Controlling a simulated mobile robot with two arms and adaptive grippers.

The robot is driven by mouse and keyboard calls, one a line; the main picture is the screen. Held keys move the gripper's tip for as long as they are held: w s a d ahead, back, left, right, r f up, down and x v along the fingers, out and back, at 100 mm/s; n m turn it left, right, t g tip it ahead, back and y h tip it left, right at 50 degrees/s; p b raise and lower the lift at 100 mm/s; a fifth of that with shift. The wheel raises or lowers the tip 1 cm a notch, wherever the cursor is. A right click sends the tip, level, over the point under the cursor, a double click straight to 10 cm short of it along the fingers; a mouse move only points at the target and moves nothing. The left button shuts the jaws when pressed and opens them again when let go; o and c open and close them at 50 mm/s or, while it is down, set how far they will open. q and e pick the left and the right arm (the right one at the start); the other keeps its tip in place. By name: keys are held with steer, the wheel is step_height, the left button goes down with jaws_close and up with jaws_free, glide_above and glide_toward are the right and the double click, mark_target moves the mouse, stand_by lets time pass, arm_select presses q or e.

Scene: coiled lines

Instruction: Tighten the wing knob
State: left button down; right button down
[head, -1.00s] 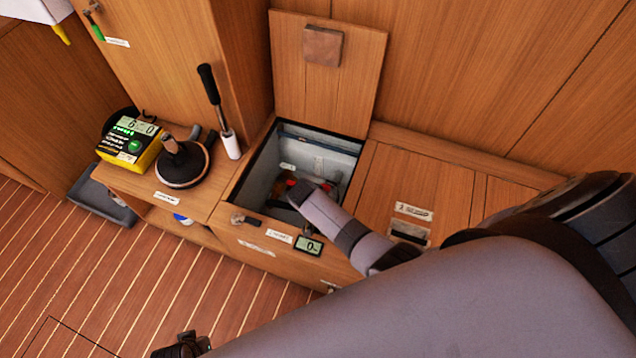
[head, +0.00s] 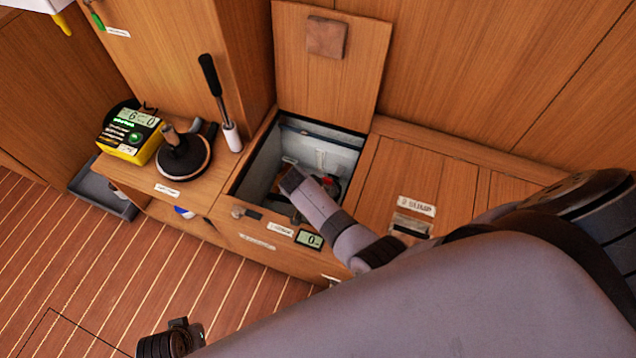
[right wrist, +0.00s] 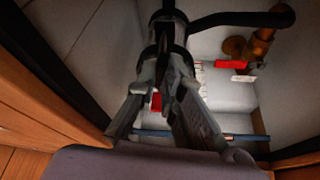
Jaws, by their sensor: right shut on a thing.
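My right gripper (right wrist: 165,80) reaches down into the open locker (head: 347,160). In the right wrist view its two dark fingers close together at the tips, on a small dark part at the banded black hose fitting (right wrist: 166,28). This held part is where the wing knob would be; its shape is mostly hidden by the fingers. A little red shows between the fingers. In the head view my right wrist covers the knob and fingertips. My left gripper's fingers do not show; only a dark ribbed part of mine is at the bottom edge.
A brass valve with a red handle (right wrist: 230,65) and a black hose (right wrist: 245,18) are close to the gripper. The locker's lid (head: 330,75) stands open behind. A small display (head: 309,239) is on the front. A yellow meter (head: 130,135) stands at left.

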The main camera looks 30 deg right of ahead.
steer(key=c, duration=1.7)
jaws_free()
step_height(320, 180, up, 10)
